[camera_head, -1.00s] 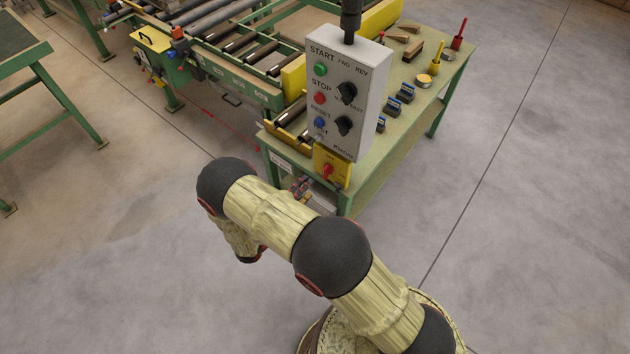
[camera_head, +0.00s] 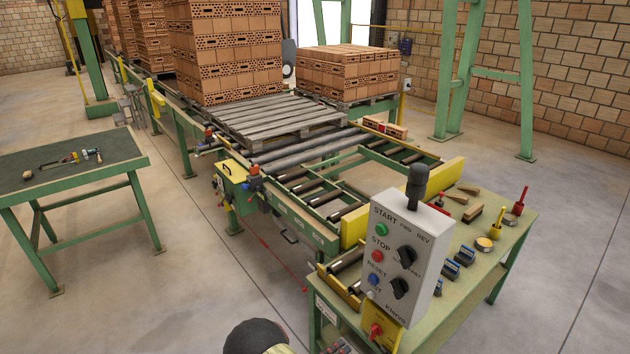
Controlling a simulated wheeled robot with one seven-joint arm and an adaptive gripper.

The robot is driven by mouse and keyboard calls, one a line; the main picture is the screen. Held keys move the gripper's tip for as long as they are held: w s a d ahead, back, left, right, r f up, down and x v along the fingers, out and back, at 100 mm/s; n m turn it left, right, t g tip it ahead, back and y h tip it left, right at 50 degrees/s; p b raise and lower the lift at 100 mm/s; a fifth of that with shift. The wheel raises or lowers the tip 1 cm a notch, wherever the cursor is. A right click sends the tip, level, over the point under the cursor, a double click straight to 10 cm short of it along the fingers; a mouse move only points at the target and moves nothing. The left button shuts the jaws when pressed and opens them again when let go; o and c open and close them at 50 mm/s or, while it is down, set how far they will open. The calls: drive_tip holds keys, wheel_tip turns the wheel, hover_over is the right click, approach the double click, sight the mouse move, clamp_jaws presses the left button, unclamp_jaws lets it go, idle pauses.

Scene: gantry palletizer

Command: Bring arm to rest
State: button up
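Only a dark rounded joint of my arm shows at the bottom edge, left of the control box. My gripper is not clearly in view, and what it holds cannot be seen. The grey control box (camera_head: 418,262) stands at the near end of the roller conveyor, with green, red and blue buttons, two black knobs and a black lever on top. A yellow switch box with a red knob (camera_head: 376,331) sits below it.
A green bench (camera_head: 510,240) with small tools and blocks lies right of the control box. A roller conveyor (camera_head: 305,165) with pallets of bricks (camera_head: 228,50) runs to the back left. A green table (camera_head: 125,150) stands at left. Open floor (camera_head: 180,290) lies between.

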drive_tip(key=s+d+m+g, duration=0.5)
drive_tip(key=s+m+g, duration=0.4)
drive_tip(key=s+m, duration=0.45)
drive_tip(key=s+a+r+m+g+y+b, duration=0.15)
drive_tip(key=s+r+m+y, duration=0.25)
drive_tip(key=r+m+y, duration=0.5)
drive_tip(key=s+r+m+g+y+b, duration=0.1)
drive_tip(key=s+r+m+y+b, duration=0.25)
drive_tip(key=r+m, duration=1)
drive_tip(key=s+d+r+m+t+y+b, duration=0.2)
drive_tip(key=d+r+m+t, duration=0.4)
drive_tip(key=r, duration=0.3)
drive_tip(key=shift+s+d+r+m+b, duration=0.15)
drive_tip(key=shift+s+r+m+b, duration=0.15)
drive_tip(key=shift+m+b, duration=0.2)
drive_tip(key=shift+t, duration=0.25)
drive_tip(key=shift+c, duration=0.3)
